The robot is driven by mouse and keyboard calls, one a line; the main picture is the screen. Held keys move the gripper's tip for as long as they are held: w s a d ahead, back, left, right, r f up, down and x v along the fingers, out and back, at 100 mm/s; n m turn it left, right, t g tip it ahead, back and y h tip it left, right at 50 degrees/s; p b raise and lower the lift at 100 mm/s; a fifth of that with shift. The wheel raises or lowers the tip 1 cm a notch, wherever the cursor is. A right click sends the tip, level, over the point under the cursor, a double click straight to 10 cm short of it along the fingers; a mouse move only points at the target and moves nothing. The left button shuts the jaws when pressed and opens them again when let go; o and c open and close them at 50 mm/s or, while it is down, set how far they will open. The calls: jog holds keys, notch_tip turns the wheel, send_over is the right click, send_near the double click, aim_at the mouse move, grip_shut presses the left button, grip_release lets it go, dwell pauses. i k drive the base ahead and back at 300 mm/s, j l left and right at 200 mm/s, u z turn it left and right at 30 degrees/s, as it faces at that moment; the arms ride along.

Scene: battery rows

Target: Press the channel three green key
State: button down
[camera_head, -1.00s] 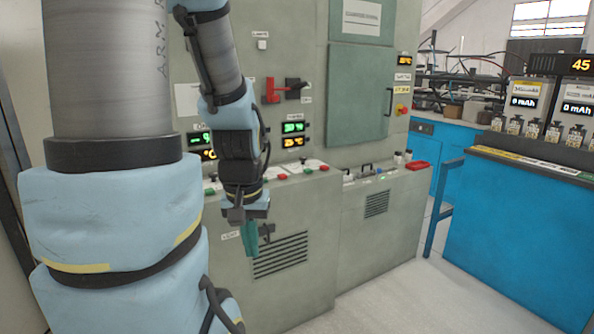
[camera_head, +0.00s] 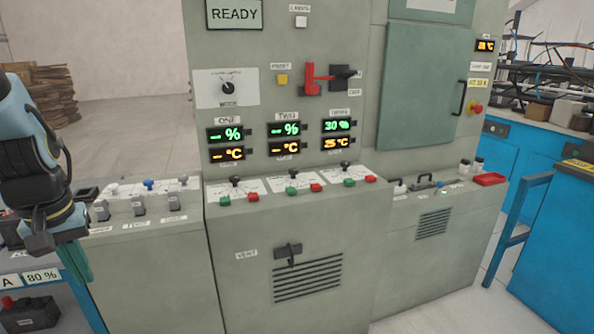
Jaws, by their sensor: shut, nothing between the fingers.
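The channel three green key (camera_head: 349,182) is on the console's sloped ledge, left of a red key (camera_head: 370,179) and below the third display pair (camera_head: 337,133), which reads 30 % in green and 25 °C in orange. Similar green keys for channel one (camera_head: 225,201) and channel two (camera_head: 291,191) are to its left. My gripper (camera_head: 80,264) hangs at the far left with teal fingers, shut and empty, well away from the key. Nothing hides the key.
Left of the keys is a lower ledge with several levers (camera_head: 139,205). A black vent handle (camera_head: 288,251) sticks out from the console front. A red switch lever (camera_head: 313,80) is above. A blue bench (camera_head: 562,238) stands at right; the floor before the console looks clear.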

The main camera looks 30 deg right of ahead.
aim_at(349, 182)
jog(key=l+u, duration=0.2)
jog(key=l, duration=0.3)
jog(key=k+l+u, duration=0.2)
jog(key=l, duration=0.25)
jog(key=l+u, duration=0.2)
jog(key=l, duration=0.3)
jog(key=k+l+u, duration=0.15)
jog(key=l, duration=0.3)
jog(key=k+l, duration=0.1)
jog(key=l, duration=0.4)
jog(key=k+u, duration=0.05)
